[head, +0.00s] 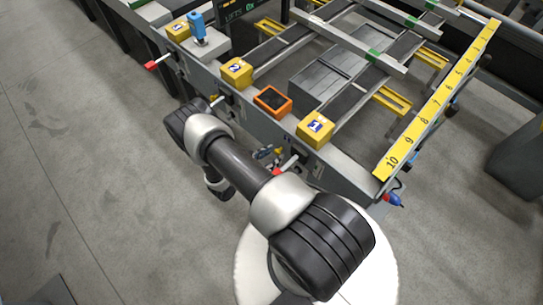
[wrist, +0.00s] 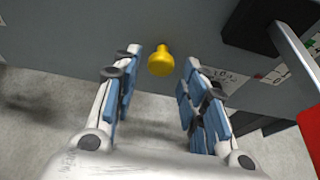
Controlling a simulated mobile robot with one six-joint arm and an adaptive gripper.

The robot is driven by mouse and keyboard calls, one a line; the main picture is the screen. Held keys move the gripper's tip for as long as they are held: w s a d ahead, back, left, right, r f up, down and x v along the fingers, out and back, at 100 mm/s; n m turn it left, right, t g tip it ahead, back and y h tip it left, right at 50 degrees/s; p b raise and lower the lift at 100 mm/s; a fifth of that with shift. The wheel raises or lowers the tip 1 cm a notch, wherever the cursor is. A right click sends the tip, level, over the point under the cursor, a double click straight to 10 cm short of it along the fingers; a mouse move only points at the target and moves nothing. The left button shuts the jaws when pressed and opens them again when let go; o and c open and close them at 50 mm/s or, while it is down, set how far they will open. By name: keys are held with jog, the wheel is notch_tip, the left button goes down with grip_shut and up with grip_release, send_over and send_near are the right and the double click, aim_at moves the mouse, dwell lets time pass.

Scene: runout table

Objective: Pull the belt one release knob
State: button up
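The yellow release knob (wrist: 161,62) sticks out of the grey side panel, ahead of my gripper (wrist: 163,78) in the wrist view. The knob appears between the two blue-padded fingertips, with clear gaps on both sides. My gripper is open and empty. In the head view my gripper (head: 265,155) is small and partly hidden by my arm, close to the table's side. A small yellow spot beside it seems to be the knob (head: 279,151). A yellow box marked 1 (head: 315,129) sits on the table edge above.
A red-tipped lever (head: 285,166) stands just right of my gripper; its red grip (wrist: 312,135) and a black block (wrist: 250,30) show in the wrist view. An orange box (head: 272,101) and box 2 (head: 237,71) line the edge. Floor at left is clear.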

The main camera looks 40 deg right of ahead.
dwell(0.3)
jog(key=v, duration=1.2)
notch_tip(320, 180, up, 28)
jog(key=a+m+g+y, duration=0.25)
jog(key=m+y, duration=0.25)
jog(key=m, duration=0.6)
jog(key=s+a+r+m+t+y, duration=0.3)
jog(key=s+a+r+m+y, duration=0.1)
jog(key=s+r, duration=0.3)
jog(key=s+a+r+m+t+y, duration=0.3)
jog(key=s+r, duration=0.4)
jog(key=r, duration=0.4)
jog(key=shift+a+m+y, duration=0.4)
jog(key=shift+a+y, duration=0.25)
jog(key=shift+y, duration=0.05)
